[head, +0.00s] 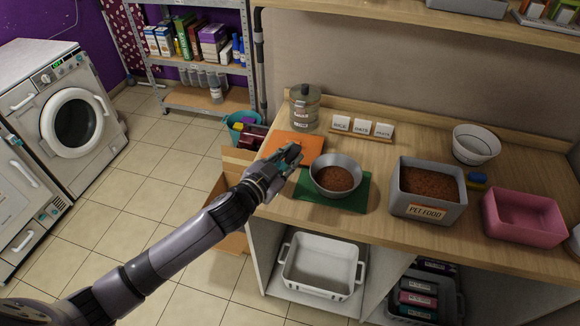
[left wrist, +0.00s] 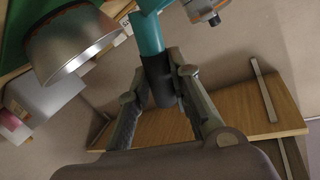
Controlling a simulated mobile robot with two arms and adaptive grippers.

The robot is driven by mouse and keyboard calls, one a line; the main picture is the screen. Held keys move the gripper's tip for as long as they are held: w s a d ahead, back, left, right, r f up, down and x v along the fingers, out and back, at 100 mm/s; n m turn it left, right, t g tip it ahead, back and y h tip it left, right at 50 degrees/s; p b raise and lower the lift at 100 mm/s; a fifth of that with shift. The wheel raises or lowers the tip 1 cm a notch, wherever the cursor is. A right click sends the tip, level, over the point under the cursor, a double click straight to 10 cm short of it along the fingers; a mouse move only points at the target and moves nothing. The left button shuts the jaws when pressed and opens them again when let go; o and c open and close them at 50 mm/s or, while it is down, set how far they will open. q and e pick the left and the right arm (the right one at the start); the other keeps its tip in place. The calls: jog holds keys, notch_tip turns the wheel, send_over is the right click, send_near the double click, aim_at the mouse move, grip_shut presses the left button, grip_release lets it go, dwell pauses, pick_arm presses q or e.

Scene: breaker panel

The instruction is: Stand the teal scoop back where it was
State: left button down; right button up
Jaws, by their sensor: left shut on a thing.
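My left gripper (head: 291,153) is over the front left part of the counter, near the orange mat (head: 301,142) and left of the metal bowl. In the left wrist view, the gripper (left wrist: 160,78) is shut on the dark grip of the teal scoop (left wrist: 150,36). The scoop's teal shaft runs up out of the top of that view, and its far end is not shown there. In the head view, the arm and gripper mostly hide the scoop. My right gripper is not in view.
A metal bowl (head: 336,174) of brown food sits on a green mat (head: 316,196). A lidded jar (head: 304,107) and label cards (head: 362,128) stand behind. The pet food bin (head: 427,190), pink bin (head: 522,219) and white bowl (head: 476,146) are at right.

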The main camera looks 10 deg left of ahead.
pick_arm(q)
jog(key=shift+f, duration=1.85)
jog(key=shift+f, duration=0.1)
jog(key=c, duration=1.5)
grip_release()
jog(key=shift+o, duration=0.2)
jog(key=shift+r, duration=0.25)
jog(key=b+v, duration=0.2)
jog(key=v, duration=1)
jog(key=shift+f, duration=0.15)
